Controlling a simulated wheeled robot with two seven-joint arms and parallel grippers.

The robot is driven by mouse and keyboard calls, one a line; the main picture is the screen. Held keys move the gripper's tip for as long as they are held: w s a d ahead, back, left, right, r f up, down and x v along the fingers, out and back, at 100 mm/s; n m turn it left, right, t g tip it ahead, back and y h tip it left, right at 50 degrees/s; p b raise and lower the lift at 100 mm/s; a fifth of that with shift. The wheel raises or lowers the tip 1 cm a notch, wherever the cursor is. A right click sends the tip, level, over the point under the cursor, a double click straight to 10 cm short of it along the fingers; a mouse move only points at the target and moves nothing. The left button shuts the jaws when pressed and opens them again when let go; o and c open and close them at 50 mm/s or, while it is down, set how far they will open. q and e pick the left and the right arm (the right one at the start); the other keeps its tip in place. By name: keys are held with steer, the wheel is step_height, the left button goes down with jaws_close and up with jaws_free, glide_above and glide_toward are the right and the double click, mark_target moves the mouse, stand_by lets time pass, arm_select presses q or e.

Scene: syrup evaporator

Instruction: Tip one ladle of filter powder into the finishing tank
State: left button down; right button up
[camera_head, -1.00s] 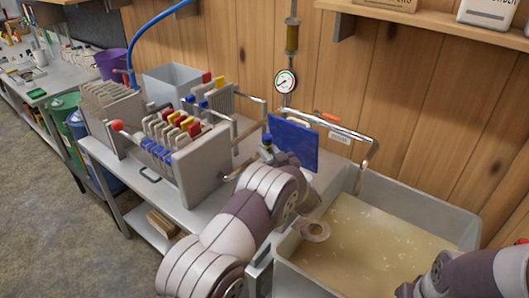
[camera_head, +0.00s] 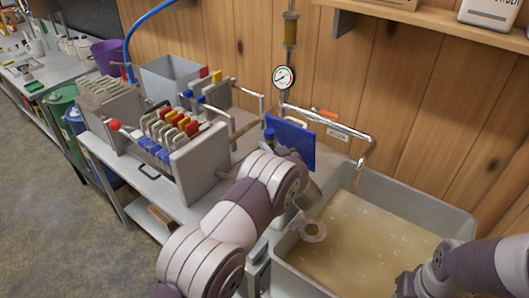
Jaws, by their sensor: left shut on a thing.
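The finishing tank (camera_head: 415,203) is a grey open tub at the lower right, holding tan liquid with pale flecks. My left arm reaches in from the bottom centre to the tank's left side. Its gripper (camera_head: 303,198) is shut and partly hidden behind the wrist. A small round pale piece (camera_head: 312,232), which looks like the ladle's bowl, shows below it over the tank's left edge. Its handle is hidden, and I cannot tell if powder is in it. My right arm comes in at the lower right over the tank; its gripper is out of view.
A filter press (camera_head: 190,145) with coloured handles stands on the steel bench left of the tank. A blue panel (camera_head: 291,142) and a metal pipe (camera_head: 368,150) stand behind my left wrist. A gauge (camera_head: 284,77) and shelf are on the wall.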

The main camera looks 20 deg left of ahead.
mark_target(268, 131)
arm_select(q)
steer(key=shift+s+d+r+p, duration=0.15)
steer(key=shift+r+p, duration=0.05)
steer(key=shift+r, duration=0.4)
steer(key=shift+s+d+r+p, duration=0.1)
steer(key=shift+d+r+p, duration=0.05)
steer(key=shift+r, duration=0.45)
steer(key=r, duration=0.1)
steer(key=p, duration=0.1)
steer(key=a+r+p, duration=0.1)
steer(key=shift+w+r, duration=0.3)
steer(key=r+p, duration=0.2)
steer(key=r, duration=0.1)
steer(key=shift+s+r, duration=0.2)
steer(key=shift+r, duration=0.1)
steer(key=shift+r+p, duration=0.45)
steer(key=shift+p, duration=0.1)
steer(key=shift+w+a, duration=0.1)
arm_select(e)
step_height(268, 131, up, 6)
steer(key=shift+r, duration=0.25)
arm_select(q)
steer(key=shift+f, duration=0.1)
arm_select(e)
steer(key=shift+a, duration=0.1)
